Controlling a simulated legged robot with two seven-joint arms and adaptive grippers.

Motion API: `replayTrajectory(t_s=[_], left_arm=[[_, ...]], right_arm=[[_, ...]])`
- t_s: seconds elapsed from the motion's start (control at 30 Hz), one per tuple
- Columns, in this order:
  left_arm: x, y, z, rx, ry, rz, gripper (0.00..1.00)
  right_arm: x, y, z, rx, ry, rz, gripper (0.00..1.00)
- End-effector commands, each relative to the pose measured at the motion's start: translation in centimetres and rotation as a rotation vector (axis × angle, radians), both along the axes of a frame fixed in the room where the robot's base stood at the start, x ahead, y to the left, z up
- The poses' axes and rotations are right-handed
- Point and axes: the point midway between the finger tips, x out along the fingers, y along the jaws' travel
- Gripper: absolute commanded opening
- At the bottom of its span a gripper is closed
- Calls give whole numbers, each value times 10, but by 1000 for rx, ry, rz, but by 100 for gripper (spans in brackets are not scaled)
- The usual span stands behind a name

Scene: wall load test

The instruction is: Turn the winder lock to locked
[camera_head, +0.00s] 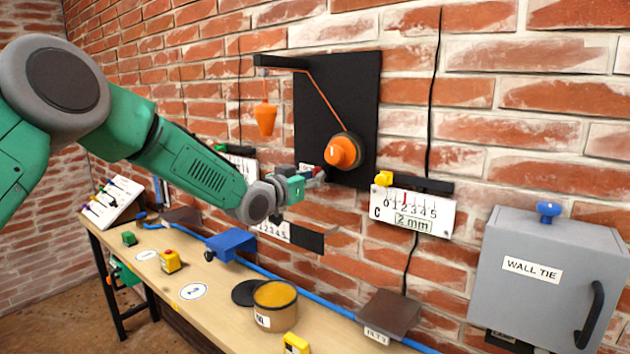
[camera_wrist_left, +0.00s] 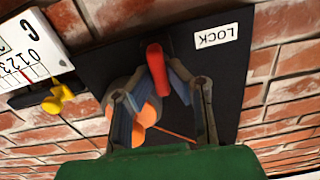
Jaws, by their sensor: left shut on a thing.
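The winder lock is a red handle (camera_wrist_left: 157,68) beside a white LOCK label (camera_wrist_left: 217,36) on the black wall panel (camera_head: 312,90). My left gripper (camera_wrist_left: 160,92) is at the panel, its fingers closed about the red handle. In the head view the left gripper (camera_head: 316,174) is small at the panel's lower edge and partly hides the handle and label. The orange winder knob (camera_head: 342,152) sits just above it, with an orange cord running up to a black bracket (camera_head: 280,62). An orange weight (camera_head: 265,118) hangs from the bracket. My right gripper is not in view.
Gauge C (camera_head: 410,212) with a yellow knob (camera_head: 383,178) is on the wall to the right. A grey WALL TIE box (camera_head: 545,275) is farther right. The bench (camera_head: 215,300) below carries a tin (camera_head: 275,304), a blue block (camera_head: 230,246) and small yellow items.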

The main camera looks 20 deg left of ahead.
Motion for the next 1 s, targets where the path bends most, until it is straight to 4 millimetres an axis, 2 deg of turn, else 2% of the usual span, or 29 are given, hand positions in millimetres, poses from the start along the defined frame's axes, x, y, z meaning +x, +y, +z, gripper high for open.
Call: replayTrajectory(t_s=[0.27, 1.0], left_arm=[[-1, -3, -5, 186, -64, -3, 0], [-2, -6, -9, 848, -301, -7, 0]], right_arm=[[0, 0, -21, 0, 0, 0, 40], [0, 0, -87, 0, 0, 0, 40]])
